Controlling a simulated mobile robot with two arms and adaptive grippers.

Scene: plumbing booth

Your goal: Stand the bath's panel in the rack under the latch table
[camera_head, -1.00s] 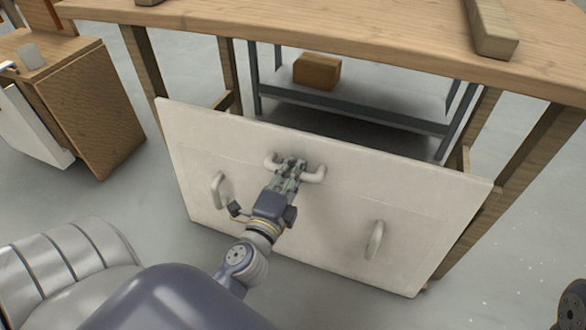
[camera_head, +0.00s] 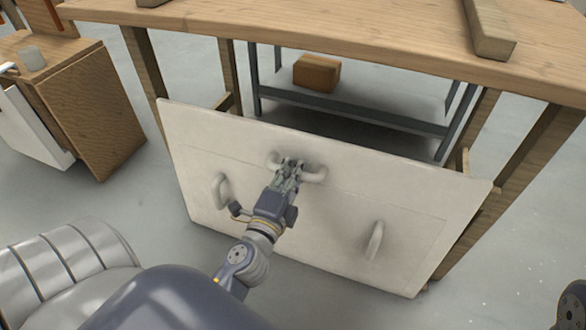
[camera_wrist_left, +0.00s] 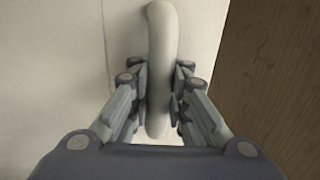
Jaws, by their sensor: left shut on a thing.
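The bath's panel (camera_head: 320,225) is a large off-white board with three handles, in front of the wooden latch table (camera_head: 330,40). It stands near upright, below the tabletop. My left gripper (camera_head: 290,168) is shut on the panel's top middle handle (camera_head: 312,174). In the left wrist view the fingers (camera_wrist_left: 159,95) close on both sides of the pale handle bar (camera_wrist_left: 162,40). Two other handles, at left (camera_head: 219,190) and right (camera_head: 375,240), are free. The rack is hidden or cannot be told apart from the table's wooden parts.
A grey metal shelf (camera_head: 350,112) with a cardboard box (camera_head: 317,72) stands behind the panel. A wooden cabinet (camera_head: 95,110) with a white panel leaning by it is at the left. A wooden block (camera_head: 490,30) lies on the tabletop.

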